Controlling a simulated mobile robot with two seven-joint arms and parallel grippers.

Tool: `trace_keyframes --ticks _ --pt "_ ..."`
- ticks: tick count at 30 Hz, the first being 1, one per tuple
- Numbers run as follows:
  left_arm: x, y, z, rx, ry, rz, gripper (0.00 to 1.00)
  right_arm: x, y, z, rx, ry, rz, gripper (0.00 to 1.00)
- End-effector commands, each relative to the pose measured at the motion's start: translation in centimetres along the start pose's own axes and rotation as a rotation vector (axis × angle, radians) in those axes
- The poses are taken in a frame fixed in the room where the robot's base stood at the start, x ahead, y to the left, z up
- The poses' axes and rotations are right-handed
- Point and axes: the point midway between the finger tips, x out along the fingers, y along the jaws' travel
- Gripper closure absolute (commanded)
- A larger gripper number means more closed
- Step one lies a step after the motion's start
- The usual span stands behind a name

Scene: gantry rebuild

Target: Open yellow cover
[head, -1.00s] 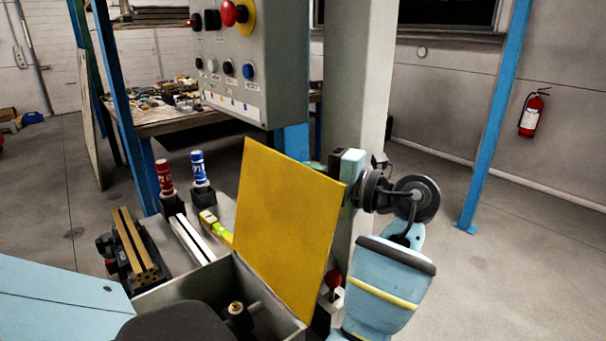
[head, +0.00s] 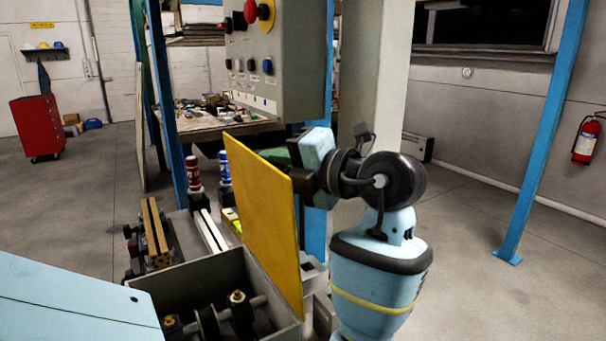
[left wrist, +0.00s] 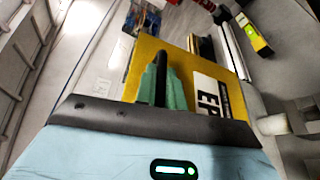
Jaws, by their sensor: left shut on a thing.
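The yellow cover (head: 262,215) stands up along the right side of an open grey box (head: 200,268), with its blank inner face toward me. In the left wrist view the cover (left wrist: 150,55) shows its outer face with a white label (left wrist: 212,95). My left gripper (head: 288,154) is behind the cover's upper right edge, partly hidden by it. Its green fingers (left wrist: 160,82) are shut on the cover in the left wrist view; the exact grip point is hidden. My right gripper is not in view.
Inside the box is a shaft with brass fittings (head: 238,298). A control panel (head: 275,65) hangs above. Open floor lies at right.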

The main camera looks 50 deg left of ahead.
Motion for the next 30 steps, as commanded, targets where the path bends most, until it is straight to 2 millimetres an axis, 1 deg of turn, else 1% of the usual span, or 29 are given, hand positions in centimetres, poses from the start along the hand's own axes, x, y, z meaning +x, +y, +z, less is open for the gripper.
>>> trace_keyframes --ticks 1,4,12,13,18,26,30 --pt "0.1 -0.1 -0.3 -0.013 -0.003 -0.007 1.0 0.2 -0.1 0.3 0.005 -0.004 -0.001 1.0" --pt "0.3 0.1 -0.6 -0.03 -0.004 -0.014 1.0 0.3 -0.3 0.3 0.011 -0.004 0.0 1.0" --pt "0.2 0.3 -0.6 -0.032 -0.006 -0.015 1.0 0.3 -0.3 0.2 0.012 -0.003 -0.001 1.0" --pt "0.2 0.3 -0.6 -0.032 -0.006 -0.015 0.88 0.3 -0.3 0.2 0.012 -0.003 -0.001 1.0" --pt "0.2 0.3 -0.6 -0.032 -0.005 -0.014 0.67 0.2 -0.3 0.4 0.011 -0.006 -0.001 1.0" --pt "0.2 0.3 -0.6 -0.031 -0.004 -0.014 0.67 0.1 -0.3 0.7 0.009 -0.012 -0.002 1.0" --pt "-0.9 0.1 -0.5 -0.029 -0.005 -0.014 0.67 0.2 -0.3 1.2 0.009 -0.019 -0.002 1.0"
